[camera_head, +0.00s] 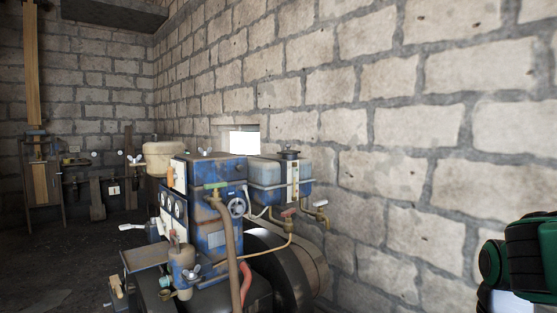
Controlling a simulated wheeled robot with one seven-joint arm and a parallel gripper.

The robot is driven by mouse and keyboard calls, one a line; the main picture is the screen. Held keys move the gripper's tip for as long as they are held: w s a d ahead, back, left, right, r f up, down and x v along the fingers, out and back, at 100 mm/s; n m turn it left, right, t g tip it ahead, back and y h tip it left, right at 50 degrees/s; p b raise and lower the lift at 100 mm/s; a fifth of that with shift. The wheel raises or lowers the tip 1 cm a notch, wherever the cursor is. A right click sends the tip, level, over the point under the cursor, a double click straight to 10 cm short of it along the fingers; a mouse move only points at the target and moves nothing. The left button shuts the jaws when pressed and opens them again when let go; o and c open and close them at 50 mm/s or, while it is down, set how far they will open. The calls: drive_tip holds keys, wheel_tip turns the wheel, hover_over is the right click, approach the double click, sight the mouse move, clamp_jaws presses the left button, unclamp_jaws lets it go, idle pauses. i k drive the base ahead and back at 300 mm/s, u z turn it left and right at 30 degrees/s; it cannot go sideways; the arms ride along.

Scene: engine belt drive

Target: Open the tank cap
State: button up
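A green and black part of my arm shows at the right edge, well to the right of the tank. My gripper's fingers are not in view.
A cream canister (163,157) with a wing nut stands at the engine's upper left. Brass taps (318,214) and pipes stick out below the tank. A brown hose (228,245) runs down the front. The brick wall (420,130) rises close behind; open space lies between tank and arm.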

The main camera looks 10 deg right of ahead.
sight(288, 151)
drive_tip(key=u, duration=1.65)
drive_tip(key=k, duration=1.65)
drive_tip(key=z, duration=1.3)
drive_tip(key=i, duration=1.65)
